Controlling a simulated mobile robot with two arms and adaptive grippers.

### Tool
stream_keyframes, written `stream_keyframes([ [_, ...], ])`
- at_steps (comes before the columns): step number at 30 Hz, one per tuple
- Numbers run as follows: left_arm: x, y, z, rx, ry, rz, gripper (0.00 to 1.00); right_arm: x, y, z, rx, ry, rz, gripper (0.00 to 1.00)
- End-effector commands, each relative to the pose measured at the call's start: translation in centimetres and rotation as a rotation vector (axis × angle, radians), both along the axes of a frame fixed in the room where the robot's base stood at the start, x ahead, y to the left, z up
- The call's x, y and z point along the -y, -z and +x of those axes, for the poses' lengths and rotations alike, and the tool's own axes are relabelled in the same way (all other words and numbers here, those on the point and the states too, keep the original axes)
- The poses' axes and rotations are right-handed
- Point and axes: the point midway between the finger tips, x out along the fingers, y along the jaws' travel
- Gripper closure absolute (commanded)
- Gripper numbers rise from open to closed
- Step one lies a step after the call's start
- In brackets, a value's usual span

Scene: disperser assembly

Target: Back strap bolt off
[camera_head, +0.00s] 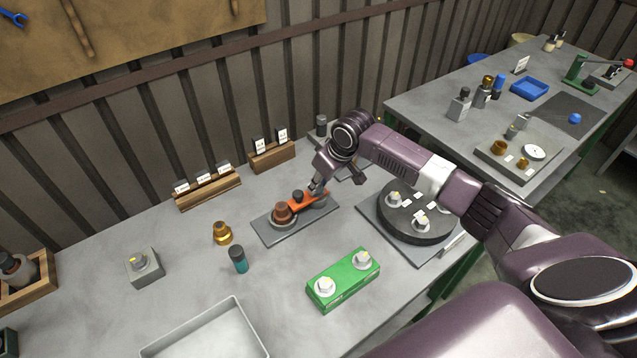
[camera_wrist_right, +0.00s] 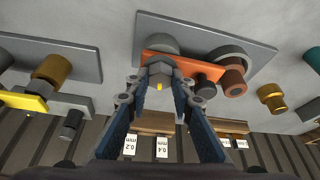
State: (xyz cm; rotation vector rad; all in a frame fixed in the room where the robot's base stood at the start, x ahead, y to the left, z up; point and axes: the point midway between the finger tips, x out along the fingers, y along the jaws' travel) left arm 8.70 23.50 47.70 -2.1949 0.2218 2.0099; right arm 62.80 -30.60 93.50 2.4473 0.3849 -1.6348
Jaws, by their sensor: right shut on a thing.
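An orange strap (camera_head: 307,203) lies on a grey base plate (camera_head: 267,231) on the near table. A brown cylinder (camera_head: 282,212) stands at its left end and a black knob (camera_head: 298,196) near its middle. In the right wrist view the strap (camera_wrist_right: 182,64) runs sideways on the plate (camera_wrist_right: 155,24). My right gripper (camera_wrist_right: 160,86) is shut on a hex-headed strap bolt (camera_wrist_right: 160,72) with a yellow tip, at the strap's other end beside a grey cylinder (camera_wrist_right: 162,46). I cannot tell whether the bolt is still seated. My left gripper is not in view.
A green block (camera_head: 331,297) with two hex bolts stands in front. A round black fixture (camera_head: 413,232) is right, under my right arm. A brass part (camera_head: 222,233), a teal bottle (camera_head: 238,260) and a grey tray (camera_head: 235,318) are left. Labelled wooden racks (camera_head: 207,191) stand behind.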

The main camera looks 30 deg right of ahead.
Motion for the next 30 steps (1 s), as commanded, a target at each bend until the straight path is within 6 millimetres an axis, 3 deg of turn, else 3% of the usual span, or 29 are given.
stream_keyframes([
  [14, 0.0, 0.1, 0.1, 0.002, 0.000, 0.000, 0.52, 0.2, 0.1, 0.2, -0.001, -0.274, 0.003, 1.00],
  [30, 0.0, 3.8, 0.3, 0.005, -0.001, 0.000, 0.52, 0.3, 0.3, 0.5, 0.003, -0.786, 0.003, 1.00],
])
